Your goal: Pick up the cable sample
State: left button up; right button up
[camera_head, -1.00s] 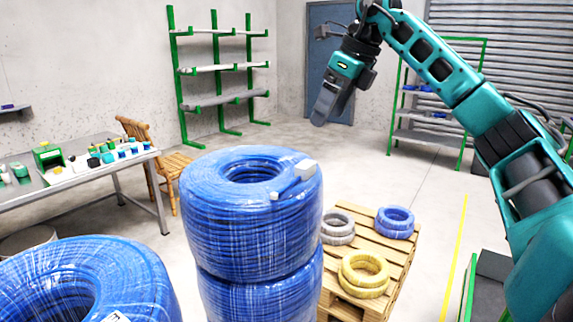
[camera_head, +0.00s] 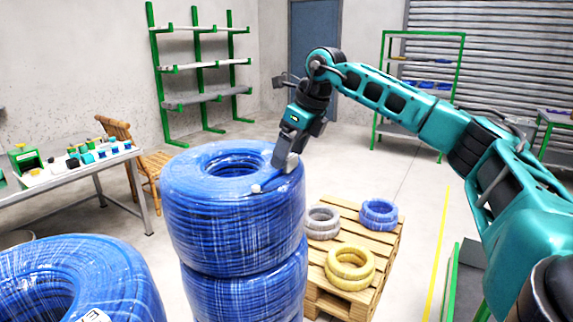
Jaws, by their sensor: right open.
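The cable sample (camera_head: 270,185) is a short blue piece with light grey ends. It lies on top of the front blue cable coil (camera_head: 225,205), near the coil's right rim. My right gripper (camera_head: 284,157) points down over the sample's far end, at its grey block. It is open, and its fingers partly cover that block. I cannot tell whether the fingers touch the sample. My left gripper is not in view.
Another blue coil (camera_head: 120,285) stands at the lower left. A wooden pallet (camera_head: 330,285) with grey, blue and yellow cable rings stands to the right. A table (camera_head: 75,180) with small items is at the left. Green racks stand behind.

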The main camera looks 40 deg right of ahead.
jog(key=shift+f, duration=0.15)
jog(key=c, duration=1.2)
jog(key=shift+o, duration=0.2)
